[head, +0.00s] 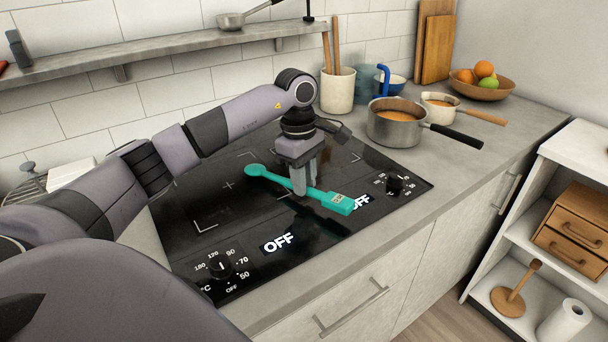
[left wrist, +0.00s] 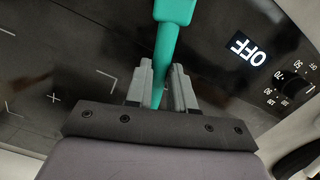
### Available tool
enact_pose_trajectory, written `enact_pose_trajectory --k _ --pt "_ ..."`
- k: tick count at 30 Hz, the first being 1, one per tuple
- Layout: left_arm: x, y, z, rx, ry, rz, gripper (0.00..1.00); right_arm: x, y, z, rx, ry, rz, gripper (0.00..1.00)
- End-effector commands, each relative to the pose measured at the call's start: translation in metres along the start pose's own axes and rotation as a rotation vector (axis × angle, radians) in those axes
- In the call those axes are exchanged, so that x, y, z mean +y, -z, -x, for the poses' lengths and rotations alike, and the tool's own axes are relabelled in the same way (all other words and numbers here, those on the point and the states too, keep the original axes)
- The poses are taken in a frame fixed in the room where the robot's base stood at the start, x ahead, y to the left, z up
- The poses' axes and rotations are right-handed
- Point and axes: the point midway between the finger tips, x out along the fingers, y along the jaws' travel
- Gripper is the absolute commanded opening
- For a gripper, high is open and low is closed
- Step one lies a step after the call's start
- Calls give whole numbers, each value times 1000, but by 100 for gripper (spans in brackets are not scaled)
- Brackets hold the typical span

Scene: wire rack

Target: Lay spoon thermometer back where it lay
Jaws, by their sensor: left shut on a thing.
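The spoon thermometer is a teal spoon (head: 322,196) with a small display near its broad handle end, over the black cooktop (head: 235,215). In the head view its bowl points to the back left and its handle end to the front right. My left gripper (head: 300,190) points down and is shut on its shaft, which also shows between the fingers in the left wrist view (left wrist: 164,58). I cannot tell whether the spoon touches the glass. My right gripper is not in view.
A steel pot (head: 392,130) and a smaller pan (head: 438,108) stand on the counter behind right. A white utensil crock (head: 338,92) is at the back. Two knobs, one at front left (head: 219,267), rise from the cooktop. Its left part is clear.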

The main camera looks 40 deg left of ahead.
Motion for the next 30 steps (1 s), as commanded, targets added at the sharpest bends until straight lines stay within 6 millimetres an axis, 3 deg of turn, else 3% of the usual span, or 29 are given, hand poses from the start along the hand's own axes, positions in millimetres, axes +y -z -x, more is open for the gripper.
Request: enact_pose_trajectory --k 11,12,14,23,30 --pt "0 0 -4 -1 0 0 0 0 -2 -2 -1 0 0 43" --pt "0 0 -4 -1 0 0 36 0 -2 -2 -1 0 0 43" --pt "0 0 -4 -1 0 0 53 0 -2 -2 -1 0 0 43" --pt "0 0 -3 0 0 0 53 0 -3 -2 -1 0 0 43" --pt "1 0 27 -1 -5 0 53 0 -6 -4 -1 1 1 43"
